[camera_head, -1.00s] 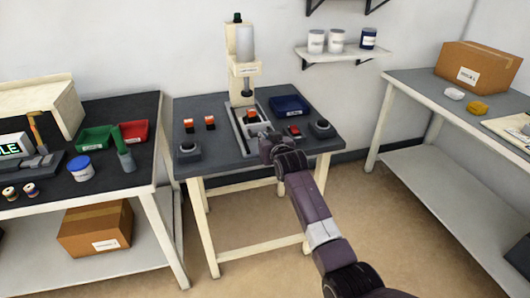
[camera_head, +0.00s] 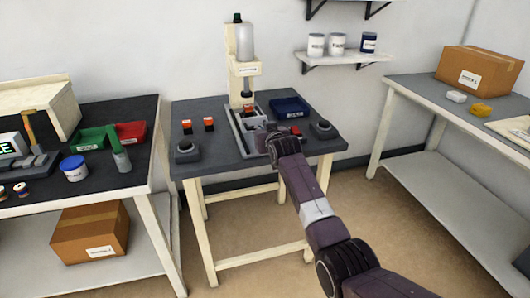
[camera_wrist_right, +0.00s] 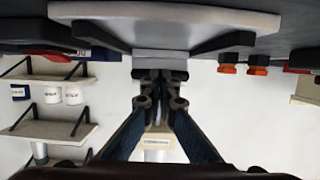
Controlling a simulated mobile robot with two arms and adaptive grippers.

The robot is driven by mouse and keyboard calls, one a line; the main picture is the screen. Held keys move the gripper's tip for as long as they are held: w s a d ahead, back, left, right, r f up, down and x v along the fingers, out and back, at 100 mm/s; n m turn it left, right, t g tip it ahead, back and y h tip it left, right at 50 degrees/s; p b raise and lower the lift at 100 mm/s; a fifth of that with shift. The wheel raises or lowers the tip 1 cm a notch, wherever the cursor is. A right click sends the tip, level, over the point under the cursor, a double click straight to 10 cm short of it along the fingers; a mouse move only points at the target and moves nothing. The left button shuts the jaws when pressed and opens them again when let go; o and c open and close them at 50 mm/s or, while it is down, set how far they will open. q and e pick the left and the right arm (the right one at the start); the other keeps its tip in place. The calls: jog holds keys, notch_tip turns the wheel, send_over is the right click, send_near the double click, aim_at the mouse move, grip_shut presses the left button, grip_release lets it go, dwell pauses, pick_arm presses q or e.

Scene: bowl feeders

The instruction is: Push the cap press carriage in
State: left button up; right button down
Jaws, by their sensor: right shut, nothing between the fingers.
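The cap press (camera_head: 246,69) stands at the back of the dark table, with a cream column and a dark plunger pointing down. Its carriage (camera_head: 247,119) sits in the pale track (camera_head: 238,136) and bears an orange-topped part (camera_head: 248,107) close to the plunger. My right gripper (camera_head: 260,132) is shut and empty at the carriage's front end. In the right wrist view, the closed fingertips (camera_wrist_right: 160,76) are at a grey block (camera_wrist_right: 160,57), apparently touching it. Exact contact is hard to tell. My left gripper is out of view.
Two orange-topped parts (camera_head: 208,123) stand left of the track. A blue tray (camera_head: 290,106) and a red button (camera_head: 296,130) are to its right. Grey button boxes (camera_head: 187,148) (camera_head: 323,128) sit near both front corners. Side tables flank the press table.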

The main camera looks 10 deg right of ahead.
jog(key=shift+w+b, duration=0.55)
jog(key=shift+b, duration=0.15)
jog(key=shift+w, duration=0.1)
jog(key=shift+w+a, duration=0.1)
jog(key=p+v, duration=0.2)
jog(key=p, duration=0.2)
jog(key=shift+s+r+p, duration=0.2)
jog(key=shift+s+p, duration=0.1)
jog(key=shift+p, duration=0.05)
pick_arm(q)
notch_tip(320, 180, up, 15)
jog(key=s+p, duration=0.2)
jog(key=p, duration=1)
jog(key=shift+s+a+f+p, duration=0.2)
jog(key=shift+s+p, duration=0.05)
jog(key=shift+p, duration=0.1)
pick_arm(e)
jog(key=v, duration=0.9)
jog(key=shift+s+f, duration=0.25)
jog(key=shift+s, duration=0.2)
